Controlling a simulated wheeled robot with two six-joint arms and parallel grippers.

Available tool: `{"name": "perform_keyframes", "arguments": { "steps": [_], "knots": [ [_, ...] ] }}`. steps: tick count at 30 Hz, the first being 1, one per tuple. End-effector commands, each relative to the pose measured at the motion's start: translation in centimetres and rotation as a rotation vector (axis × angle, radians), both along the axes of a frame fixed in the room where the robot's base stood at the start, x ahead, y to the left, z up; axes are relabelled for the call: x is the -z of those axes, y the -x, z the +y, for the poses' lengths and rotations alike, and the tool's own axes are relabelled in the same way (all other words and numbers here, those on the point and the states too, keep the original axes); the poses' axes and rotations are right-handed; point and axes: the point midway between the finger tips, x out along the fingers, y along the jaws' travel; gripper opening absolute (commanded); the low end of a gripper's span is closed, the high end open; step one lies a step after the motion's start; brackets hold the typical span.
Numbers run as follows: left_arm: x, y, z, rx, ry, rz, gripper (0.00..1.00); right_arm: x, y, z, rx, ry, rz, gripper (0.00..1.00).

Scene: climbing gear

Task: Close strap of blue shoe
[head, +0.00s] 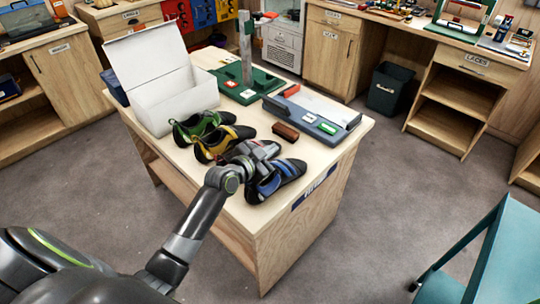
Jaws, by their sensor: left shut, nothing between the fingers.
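The blue shoe (284,181) sits on the wooden table near its front right edge, closest to me in a row of shoes. It is dark with blue on its side. My left gripper (262,160) is over the blue shoe's upper, with its fingers shut and nothing between them. I cannot tell whether it touches the shoe. The gripper hides the part of the shoe beneath it, and I cannot make out the strap. My right gripper is not in view.
A yellow shoe (217,143) and a green shoe (196,125) stand beyond. An open white box (175,101), a brown block (286,132) and a grey-blue tray (335,132) share the table (235,208). A green-based post (246,84) stands behind. A teal cart (497,262) is at right.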

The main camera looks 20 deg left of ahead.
Motion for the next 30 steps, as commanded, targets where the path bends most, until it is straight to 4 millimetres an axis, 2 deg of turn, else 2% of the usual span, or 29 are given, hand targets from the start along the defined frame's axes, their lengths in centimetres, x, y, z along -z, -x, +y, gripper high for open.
{"name": "perform_keyframes", "arguments": {
  "steps": [1, 2, 3, 8, 15, 19, 26, 30],
  "knots": [
    [-1.8, -0.5, 0.2, -0.001, -0.001, -0.002, 0.0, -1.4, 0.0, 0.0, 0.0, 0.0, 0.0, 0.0],
    [-0.9, 0.4, 0.5, -0.002, -0.001, 0.0, 0.0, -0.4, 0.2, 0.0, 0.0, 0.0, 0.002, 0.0],
    [-0.8, 1.2, 0.8, -0.002, -0.002, -0.001, 0.0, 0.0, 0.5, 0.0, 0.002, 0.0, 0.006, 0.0],
    [-1.6, 3.9, 1.9, -0.002, -0.003, -0.001, 0.0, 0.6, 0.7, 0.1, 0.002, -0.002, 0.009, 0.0],
    [-2.5, 7.3, 3.3, -0.002, -0.002, -0.001, 0.0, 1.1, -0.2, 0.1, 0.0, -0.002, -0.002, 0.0],
    [-2.9, 8.3, 3.7, -0.001, 0.0, 0.0, 0.0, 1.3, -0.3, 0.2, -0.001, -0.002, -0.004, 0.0],
    [-3.1, 8.8, 3.8, -0.001, 0.002, 0.0, 0.0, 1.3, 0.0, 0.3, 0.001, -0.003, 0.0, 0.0],
    [-1.7, 10.1, 3.5, -0.012, 0.007, 0.062, 0.0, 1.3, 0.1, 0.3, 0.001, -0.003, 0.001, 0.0]
  ]
}}
